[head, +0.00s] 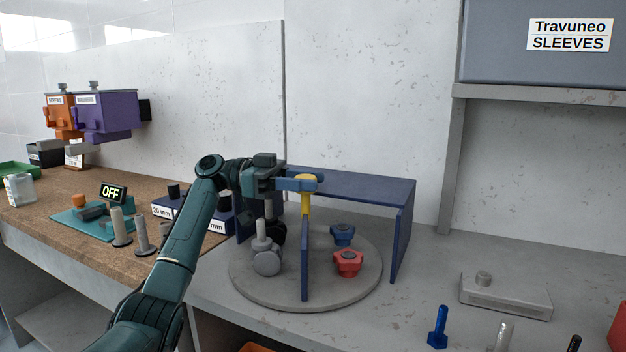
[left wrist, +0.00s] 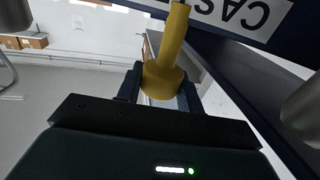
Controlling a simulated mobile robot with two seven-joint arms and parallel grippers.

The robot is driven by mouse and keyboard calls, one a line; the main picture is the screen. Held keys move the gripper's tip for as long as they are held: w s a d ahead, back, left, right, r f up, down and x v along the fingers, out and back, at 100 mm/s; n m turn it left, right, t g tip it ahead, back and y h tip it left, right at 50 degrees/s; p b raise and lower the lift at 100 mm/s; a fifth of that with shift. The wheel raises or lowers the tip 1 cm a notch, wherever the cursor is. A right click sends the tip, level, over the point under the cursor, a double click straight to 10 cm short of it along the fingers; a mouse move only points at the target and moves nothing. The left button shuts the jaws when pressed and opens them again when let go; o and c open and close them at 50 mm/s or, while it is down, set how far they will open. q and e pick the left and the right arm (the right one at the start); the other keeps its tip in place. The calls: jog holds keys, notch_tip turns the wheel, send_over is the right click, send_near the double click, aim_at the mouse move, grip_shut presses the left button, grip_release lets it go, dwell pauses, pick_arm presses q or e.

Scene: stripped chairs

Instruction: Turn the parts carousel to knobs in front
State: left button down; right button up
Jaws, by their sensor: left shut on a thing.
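The parts carousel is a round grey turntable (head: 330,296) on the grey counter. An upright blue divider (head: 305,262) stands on it, with a yellow peg (head: 306,203) at its top. My left gripper (head: 304,183) is shut on the yellow peg, which also shows between its fingers in the left wrist view (left wrist: 172,45). A red star knob (head: 348,263) and a blue star knob (head: 342,235) lie right of the divider. Grey casters (head: 266,259) stand left of it, partly behind my arm. My right gripper is out of view.
A dark blue cover (head: 358,187) with a side panel (head: 402,238) stands over the back of the turntable. In the left wrist view, a label (left wrist: 232,14) reads "CAS". A grey block (head: 505,296) and loose bolts (head: 438,326) are at right. A purple bin (head: 105,112) hangs at left.

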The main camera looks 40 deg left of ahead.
pick_arm(q)
jog(key=shift+m+g, duration=0.5)
jog(key=shift+g, duration=0.4)
jog(key=c, duration=0.9)
grip_release()
jog(key=v, duration=0.7)
jog(key=shift+a+f, duration=0.15)
jog(key=shift+a, duration=0.1)
jog(key=shift+c, duration=0.7)
